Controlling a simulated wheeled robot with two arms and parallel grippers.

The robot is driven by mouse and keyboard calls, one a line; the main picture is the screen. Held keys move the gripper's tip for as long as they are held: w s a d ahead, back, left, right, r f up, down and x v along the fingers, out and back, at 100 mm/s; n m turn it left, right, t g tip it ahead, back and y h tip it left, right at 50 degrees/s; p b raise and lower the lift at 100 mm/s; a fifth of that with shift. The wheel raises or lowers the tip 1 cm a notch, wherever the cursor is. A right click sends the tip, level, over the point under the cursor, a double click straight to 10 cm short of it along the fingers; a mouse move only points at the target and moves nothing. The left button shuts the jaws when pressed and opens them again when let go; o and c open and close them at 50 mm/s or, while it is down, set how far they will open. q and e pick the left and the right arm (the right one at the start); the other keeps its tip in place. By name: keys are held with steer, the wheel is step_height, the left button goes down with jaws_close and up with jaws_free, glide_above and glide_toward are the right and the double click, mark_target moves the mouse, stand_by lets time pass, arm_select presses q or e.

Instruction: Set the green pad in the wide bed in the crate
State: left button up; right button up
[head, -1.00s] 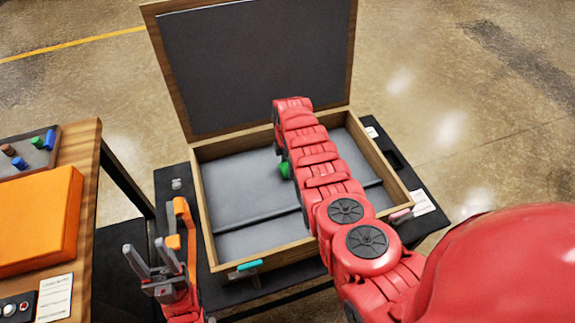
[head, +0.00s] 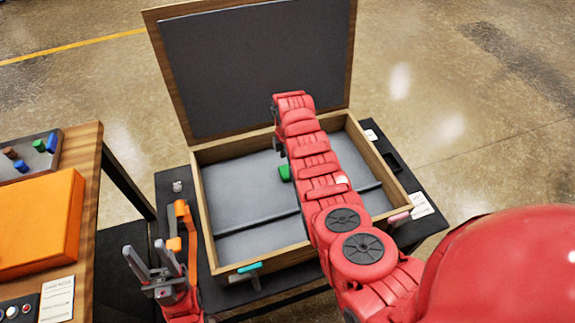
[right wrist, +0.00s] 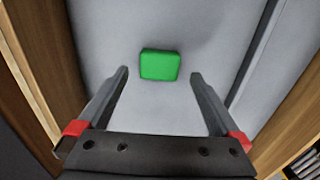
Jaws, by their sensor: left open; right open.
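The green pad (head: 285,173) lies on the grey floor of the open wooden crate (head: 203,212), in the wide bed (head: 238,180) behind the divider (head: 255,217). My right arm covers part of that bed in the head view and hides its gripper there. In the right wrist view my right gripper (right wrist: 159,74) is open and empty. The green pad (right wrist: 160,65) shows beyond and between its fingertips, with a gap to each finger. My left gripper (head: 146,250) is open and empty, outside the crate at its front left.
The crate's lid (head: 258,70) stands open at the back. A wooden table (head: 92,165) at left holds an orange block (head: 40,225) and a tray with small coloured pieces (head: 40,150). A teal latch (head: 249,267) is on the crate's front.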

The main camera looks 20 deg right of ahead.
step_height(320, 180, up, 8)
steer(key=shift+r+b, duration=0.15)
steer(key=shift+b, duration=0.3)
stand_by(0.3)
